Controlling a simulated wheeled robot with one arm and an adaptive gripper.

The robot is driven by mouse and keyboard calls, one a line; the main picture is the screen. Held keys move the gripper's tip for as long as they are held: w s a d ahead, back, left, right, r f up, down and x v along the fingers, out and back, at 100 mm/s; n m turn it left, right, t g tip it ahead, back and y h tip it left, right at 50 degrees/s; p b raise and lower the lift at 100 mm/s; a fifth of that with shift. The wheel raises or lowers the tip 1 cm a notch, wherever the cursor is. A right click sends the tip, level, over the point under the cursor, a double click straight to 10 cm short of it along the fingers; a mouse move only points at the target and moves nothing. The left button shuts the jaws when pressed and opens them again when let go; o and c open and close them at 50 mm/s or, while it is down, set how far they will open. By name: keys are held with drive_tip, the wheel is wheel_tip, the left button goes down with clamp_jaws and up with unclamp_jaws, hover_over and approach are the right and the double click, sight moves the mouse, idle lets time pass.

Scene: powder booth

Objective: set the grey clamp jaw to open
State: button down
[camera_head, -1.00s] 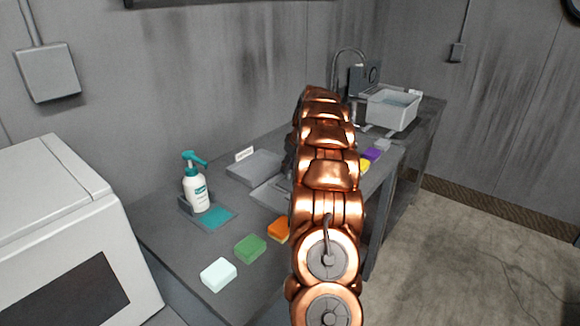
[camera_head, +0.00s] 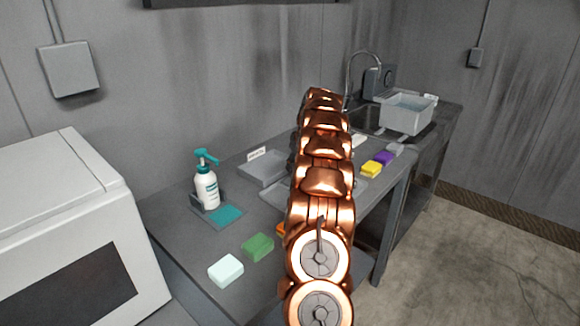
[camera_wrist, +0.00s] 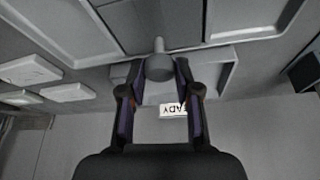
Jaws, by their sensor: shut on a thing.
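In the wrist view a grey rounded piece with a short peg (camera_wrist: 159,66) sits between the fingertips of my gripper (camera_wrist: 159,78). It looks like the grey clamp jaw, though its full shape is hidden. The fingers are shut on it from both sides. In the head view my copper arm covers my gripper and the clamp jaw.
A water-filled basin (camera_head: 407,115) stands at the far end. A white machine (camera_head: 75,215) is at left.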

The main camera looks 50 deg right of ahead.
drive_tip(key=shift+w, duration=0.2)
drive_tip(key=c, duration=1)
unclamp_jaws()
drive_tip(key=shift+w, duration=0.1)
drive_tip(key=shift+o, duration=1)
drive_tip(key=shift+r, duration=0.1)
drive_tip(key=v, duration=1.1)
drive_tip(key=shift+s+r, duration=0.3)
drive_tip(key=shift+s, duration=0.05)
drive_tip(key=shift+a, duration=0.1)
